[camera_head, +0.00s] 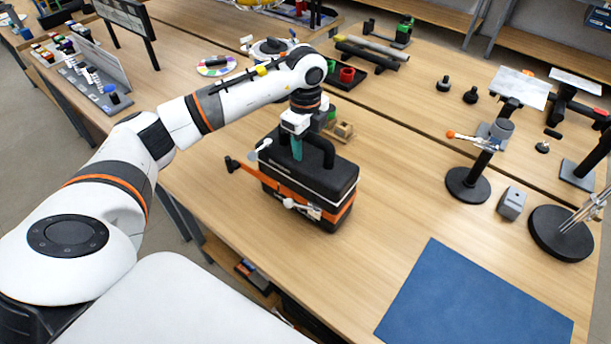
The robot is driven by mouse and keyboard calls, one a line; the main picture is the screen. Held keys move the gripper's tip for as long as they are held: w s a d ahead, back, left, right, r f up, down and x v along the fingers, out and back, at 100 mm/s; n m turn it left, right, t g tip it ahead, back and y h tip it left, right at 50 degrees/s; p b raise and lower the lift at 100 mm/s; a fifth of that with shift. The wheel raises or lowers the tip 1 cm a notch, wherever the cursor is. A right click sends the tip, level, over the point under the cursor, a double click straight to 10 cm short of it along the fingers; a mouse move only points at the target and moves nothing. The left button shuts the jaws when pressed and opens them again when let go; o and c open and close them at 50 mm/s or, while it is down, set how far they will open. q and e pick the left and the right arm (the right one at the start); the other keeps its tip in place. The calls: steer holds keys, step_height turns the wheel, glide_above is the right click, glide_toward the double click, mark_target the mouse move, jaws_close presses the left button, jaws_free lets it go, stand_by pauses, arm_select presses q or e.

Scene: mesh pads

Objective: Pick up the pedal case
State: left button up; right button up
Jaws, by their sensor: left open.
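The pedal case (330,187) is a black box with an orange band and a raised black handle (322,147) on top. It stands on the wooden table, left of the middle of the view. My left arm comes in from the left and reaches over the case. My left gripper (297,149) points down at the handle, with a teal finger showing beside it. The jaws are open, and the exact contact with the handle cannot be told. My right gripper is not in view.
A blue mat (475,300) lies at the table's front right. Stands with round black bases (468,185) and a small grey block (511,204) are to the right. Small wooden pieces (343,131) sit just behind the case. The table between case and mat is clear.

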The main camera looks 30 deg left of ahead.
arm_select(q)
steer(key=shift+f, duration=0.25)
stand_by(0.4)
steer(key=shift+c, duration=0.5)
jaws_close()
stand_by(0.9)
steer(key=shift+w+r, duration=0.1)
